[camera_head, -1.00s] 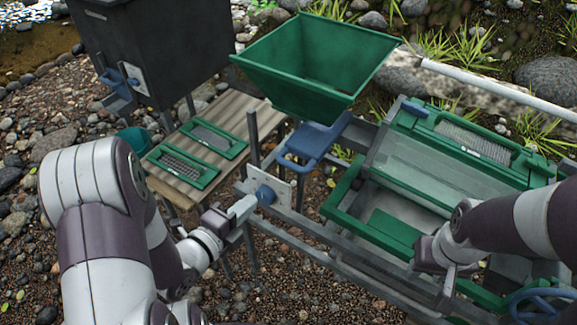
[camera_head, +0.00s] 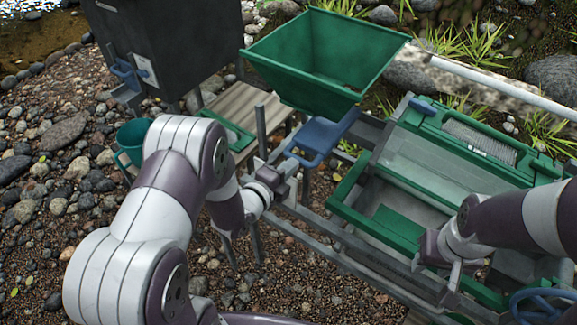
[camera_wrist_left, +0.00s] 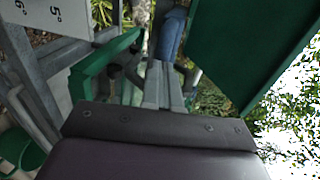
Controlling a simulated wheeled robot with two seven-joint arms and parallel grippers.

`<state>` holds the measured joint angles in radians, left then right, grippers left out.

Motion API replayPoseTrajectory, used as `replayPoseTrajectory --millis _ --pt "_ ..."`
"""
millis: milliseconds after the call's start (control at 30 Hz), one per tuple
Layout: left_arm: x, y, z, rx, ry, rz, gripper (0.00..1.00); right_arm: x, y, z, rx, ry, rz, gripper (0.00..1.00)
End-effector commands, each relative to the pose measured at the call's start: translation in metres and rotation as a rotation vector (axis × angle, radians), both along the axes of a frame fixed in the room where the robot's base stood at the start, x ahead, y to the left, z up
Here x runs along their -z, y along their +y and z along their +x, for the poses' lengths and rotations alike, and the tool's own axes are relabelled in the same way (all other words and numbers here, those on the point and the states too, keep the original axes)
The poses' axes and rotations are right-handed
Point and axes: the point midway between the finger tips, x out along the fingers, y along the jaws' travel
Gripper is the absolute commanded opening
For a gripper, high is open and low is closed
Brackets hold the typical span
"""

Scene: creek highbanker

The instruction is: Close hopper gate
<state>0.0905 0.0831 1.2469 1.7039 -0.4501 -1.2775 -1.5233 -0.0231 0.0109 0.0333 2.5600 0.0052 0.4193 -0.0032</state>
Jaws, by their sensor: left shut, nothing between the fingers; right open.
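The green hopper (camera_head: 322,85) stands on the frame at the top middle of the head view. A blue gate plate with a looped handle (camera_head: 322,136) sticks out below its front. My left gripper (camera_head: 291,165) is shut and empty, close to the handle's left end; I cannot tell whether it touches. In the left wrist view the shut fingers (camera_wrist_left: 164,88) point at a blue part (camera_wrist_left: 171,36), apparently the handle, beside the green hopper wall (camera_wrist_left: 245,45). My right gripper (camera_head: 449,285) is open, low over the green sluice, away from the hopper.
The green sluice box (camera_head: 405,235) and its metal rails fill the right side. A white plate with degree marks (camera_wrist_left: 42,22) is near the left gripper.

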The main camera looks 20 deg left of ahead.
Motion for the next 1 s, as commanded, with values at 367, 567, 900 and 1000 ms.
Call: replayPoseTrajectory --millis 367,567,900,1000 --pt "0.006 -0.006 0.017 0.004 -0.003 0.002 0.00 0.015 0.000 0.000 0.000 0.000 0.000 0.43" --pt "0.006 -0.020 0.053 0.002 -0.002 0.001 0.00 0.037 0.000 0.000 0.000 0.000 0.000 0.43" --pt "-0.001 -0.023 0.064 0.000 -0.002 -0.001 0.00 0.038 0.000 0.000 0.000 0.000 0.000 0.43" --pt "-0.002 -0.023 0.065 0.000 -0.004 0.000 0.00 0.038 0.000 0.000 0.000 0.000 0.000 0.43"
